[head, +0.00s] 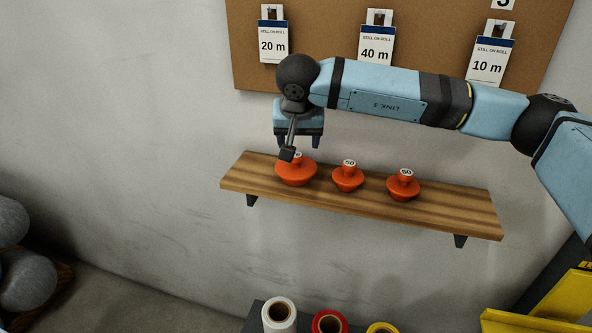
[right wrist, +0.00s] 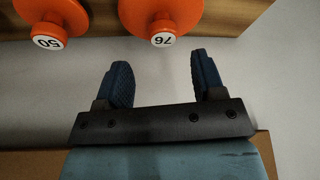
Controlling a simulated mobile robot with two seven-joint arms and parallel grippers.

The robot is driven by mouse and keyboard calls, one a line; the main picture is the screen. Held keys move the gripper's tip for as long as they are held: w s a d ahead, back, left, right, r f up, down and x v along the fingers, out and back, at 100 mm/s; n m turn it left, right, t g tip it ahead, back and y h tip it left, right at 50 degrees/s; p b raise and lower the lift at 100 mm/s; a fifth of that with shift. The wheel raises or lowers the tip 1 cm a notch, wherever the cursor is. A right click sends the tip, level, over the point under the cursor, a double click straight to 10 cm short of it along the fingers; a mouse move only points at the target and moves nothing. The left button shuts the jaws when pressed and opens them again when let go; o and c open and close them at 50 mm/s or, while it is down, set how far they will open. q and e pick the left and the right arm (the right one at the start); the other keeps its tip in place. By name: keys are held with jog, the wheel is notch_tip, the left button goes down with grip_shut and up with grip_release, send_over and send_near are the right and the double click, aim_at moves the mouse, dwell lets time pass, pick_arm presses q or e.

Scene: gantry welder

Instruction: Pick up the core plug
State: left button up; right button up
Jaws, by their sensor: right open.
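Three orange core plugs with round white number labels stand in a row on a wooden shelf. The left plug (head: 296,174) is the widest; my wrist camera partly hides its label. The middle plug (head: 347,180) reads 50, and the right plug (head: 403,188) has a label too small to read surely. My right gripper (head: 297,143) is open and empty, just above and behind the left plug. In the right wrist view the plug marked 76 (right wrist: 161,14) lies beyond the open fingers (right wrist: 162,72), apart from them; the plug marked 50 (right wrist: 50,18) is left of it. My left gripper is out of view.
The shelf (head: 450,211) is fixed to a grey wall below a brown board (head: 335,20) with hanging length tags. White (head: 279,314), red and yellow rolls stand below. Grey rolls (head: 28,280) lie at left, and a yellow object (head: 545,310) stands at lower right.

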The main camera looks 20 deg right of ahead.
aim_at(296, 154)
jog(key=shift+w+f, duration=0.1)
jog(key=shift+f, duration=0.55)
jog(key=x, duration=0.4)
jog(key=shift+a+f, duration=0.1)
jog(key=shift+a, duration=0.15)
jog(key=c, duration=1)
